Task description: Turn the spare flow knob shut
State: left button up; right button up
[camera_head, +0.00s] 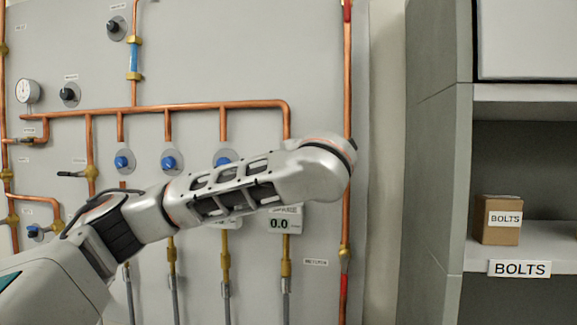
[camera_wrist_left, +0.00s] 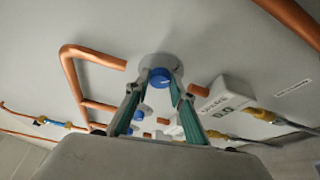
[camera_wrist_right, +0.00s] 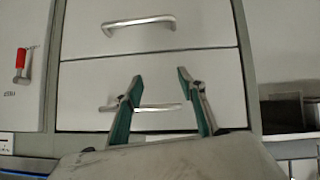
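In the left wrist view, a blue knob (camera_wrist_left: 159,77) on a round grey plate sits between the fingertips of my left gripper (camera_wrist_left: 158,80). The fingers are spread about as wide as the knob, and I cannot tell whether they touch it. This knob is at the pipe-corner end of the row, above a display (camera_wrist_left: 223,101) reading 0.0. In the head view my left arm hides this knob and the gripper; the display (camera_head: 281,222) shows below the arm. My right gripper (camera_wrist_right: 160,76) is open and empty, facing drawers.
Other blue knobs (camera_head: 122,162), (camera_head: 168,162) sit left along the panel under the copper pipe (camera_head: 190,106). A shelf (camera_head: 545,235) with a bolts box (camera_head: 497,220) is at right. Drawers (camera_wrist_right: 150,85) face my right gripper.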

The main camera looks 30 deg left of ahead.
pick_arm(q)
jog(key=o, duration=0.4)
jog(key=shift+a, duration=0.1)
jog(key=shift+v, duration=6)
